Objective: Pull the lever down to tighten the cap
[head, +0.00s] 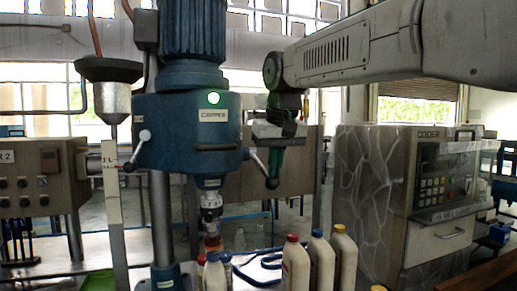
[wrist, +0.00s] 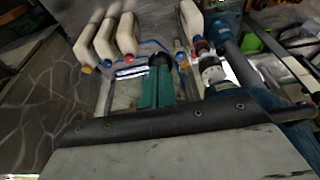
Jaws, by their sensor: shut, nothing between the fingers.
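The blue capper (head: 190,125) stands left of centre in the head view, with a green light lit on its front. Its right lever (head: 257,165) slopes down and right to a dark ball end. My gripper (head: 276,160) points down beside that ball end and overlaps it in the picture; I cannot tell if they touch. In the wrist view my gripper (wrist: 160,62) shows green fingers with dark tips, shut and empty. A bottle with a red cap (head: 212,243) stands under the capper's spindle (head: 211,200), which also shows in the wrist view (wrist: 211,72).
Several white bottles stand in front, one with a red cap (head: 295,265) and one with a yellow cap (head: 343,258). A stone-patterned cabinet with a control panel (head: 440,180) stands at the right. A control box (head: 40,180) and a funnel (head: 110,72) are at the left.

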